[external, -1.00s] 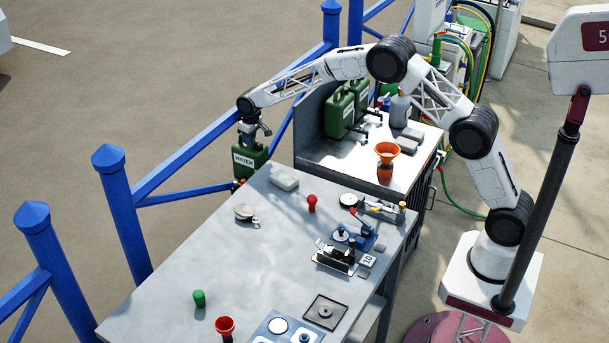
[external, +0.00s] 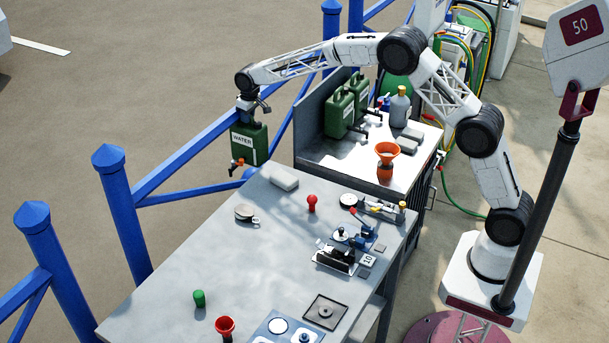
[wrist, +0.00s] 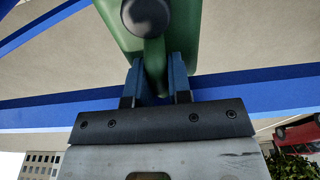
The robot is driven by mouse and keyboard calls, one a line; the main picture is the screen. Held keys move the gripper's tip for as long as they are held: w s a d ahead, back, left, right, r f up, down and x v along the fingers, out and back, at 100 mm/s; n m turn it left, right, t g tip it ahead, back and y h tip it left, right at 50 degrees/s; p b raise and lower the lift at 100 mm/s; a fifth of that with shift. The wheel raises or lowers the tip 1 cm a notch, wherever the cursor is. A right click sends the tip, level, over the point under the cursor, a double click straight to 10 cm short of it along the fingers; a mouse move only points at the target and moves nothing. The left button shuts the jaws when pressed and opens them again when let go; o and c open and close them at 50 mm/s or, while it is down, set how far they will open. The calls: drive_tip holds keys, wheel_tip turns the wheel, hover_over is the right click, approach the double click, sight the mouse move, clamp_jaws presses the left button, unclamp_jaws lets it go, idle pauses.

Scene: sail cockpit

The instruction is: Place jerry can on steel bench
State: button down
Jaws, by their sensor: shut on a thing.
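A green jerry can (external: 249,145) with a WATER label and an orange-handled tap hangs from my gripper (external: 247,115), just beyond the far left edge of the bench. My gripper is shut on its handle; in the wrist view the blue fingers (wrist: 155,82) close on the green jerry can (wrist: 185,40) from both sides. The can looks roughly upright, with its tap low on the left. The steel bench (external: 200,262) is the grey-topped table in the foreground. The can looks apart from the bench.
Blue railings (external: 185,160) run behind the can. Two green cans (external: 340,114) stand on the back counter. The bench's left-middle top is clear.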

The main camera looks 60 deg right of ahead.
wheel_tip(320, 180, up, 29)
drive_tip(key=s+d+n+g+y, duration=0.2)
drive_tip(key=s+d+n, duration=1.7)
drive_tip(key=s, duration=0.5)
wheel_tip(320, 180, down, 18)
drive_tip(key=m, duration=0.1)
drive_tip(key=shift+w+d+r, duration=0.2)
drive_tip(key=shift+w+d, duration=0.1)
idle(0.3)
drive_tip(key=shift+f, duration=2.5)
drive_tip(key=shift+f, duration=2.6)
